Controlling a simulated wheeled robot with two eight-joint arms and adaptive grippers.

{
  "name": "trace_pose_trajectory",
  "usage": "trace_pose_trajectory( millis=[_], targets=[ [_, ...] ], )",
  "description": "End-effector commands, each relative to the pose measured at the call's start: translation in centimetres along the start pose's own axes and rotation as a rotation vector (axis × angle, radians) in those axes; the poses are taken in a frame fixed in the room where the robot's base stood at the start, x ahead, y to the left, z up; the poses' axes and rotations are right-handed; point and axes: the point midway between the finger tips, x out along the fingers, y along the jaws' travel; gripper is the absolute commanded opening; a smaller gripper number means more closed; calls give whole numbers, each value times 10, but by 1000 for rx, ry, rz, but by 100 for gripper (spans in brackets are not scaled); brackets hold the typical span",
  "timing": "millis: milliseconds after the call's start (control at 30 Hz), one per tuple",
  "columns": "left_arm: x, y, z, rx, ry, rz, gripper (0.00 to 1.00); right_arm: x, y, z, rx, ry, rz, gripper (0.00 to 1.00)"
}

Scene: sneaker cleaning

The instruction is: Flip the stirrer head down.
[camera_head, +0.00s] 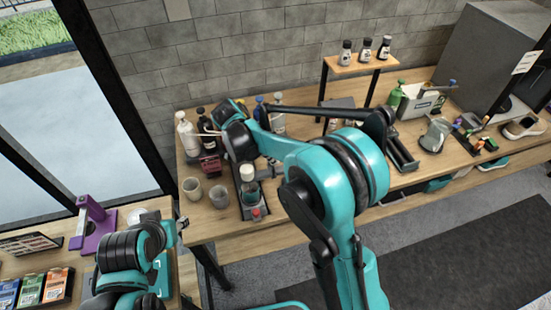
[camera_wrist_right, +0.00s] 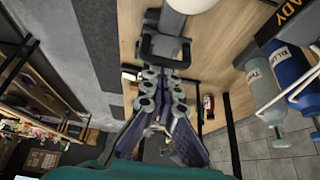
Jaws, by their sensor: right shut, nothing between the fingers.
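The stirrer (camera_head: 250,199) stands near the front edge of the wooden bench in the head view, a dark grey unit with a pale upper part and a red part at its front. Part of it lies behind my right arm. In the right wrist view, my right gripper (camera_wrist_right: 164,78) is shut and empty. Its fingertips are close to a black loop-shaped part (camera_wrist_right: 165,45), beside a grey column and a white round part. I cannot tell whether they touch. In the head view the right fingertips are largely hidden. My left gripper (camera_head: 180,226) is small at lower left, its fingers unclear.
Two grey cups (camera_head: 219,196) stand left of the stirrer. Several bottles (camera_head: 187,133) stand behind them. A small shelf (camera_head: 354,65) holds dark bottles. A purple stand (camera_head: 92,222) is on the left table. A white box (camera_head: 421,101) and shoes are to the right.

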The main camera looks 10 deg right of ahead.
Motion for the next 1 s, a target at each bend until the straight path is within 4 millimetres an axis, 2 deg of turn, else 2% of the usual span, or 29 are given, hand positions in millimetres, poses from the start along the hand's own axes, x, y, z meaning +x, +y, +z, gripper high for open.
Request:
trace_pose_trajectory(
  millis=[33,200,333,700,833,1000],
  targets=[
    [2,0,1,0,0,0,40,2,2,24,-21,-52,-2,0],
    [2,0,2,0,0,0,40,1,2,24,-21,-52,-4,0],
    [2,0,1,0,0,0,40,-10,2,22,-20,-48,-6,0],
    [1,0,1,0,0,0,40,-85,5,1,-5,-20,-6,0],
    [1,0,0,0,0,0,40,-104,5,-4,0,-12,-6,0],
    [1,0,0,0,0,0,40,-116,6,-7,2,-7,-6,0]
  ],
)
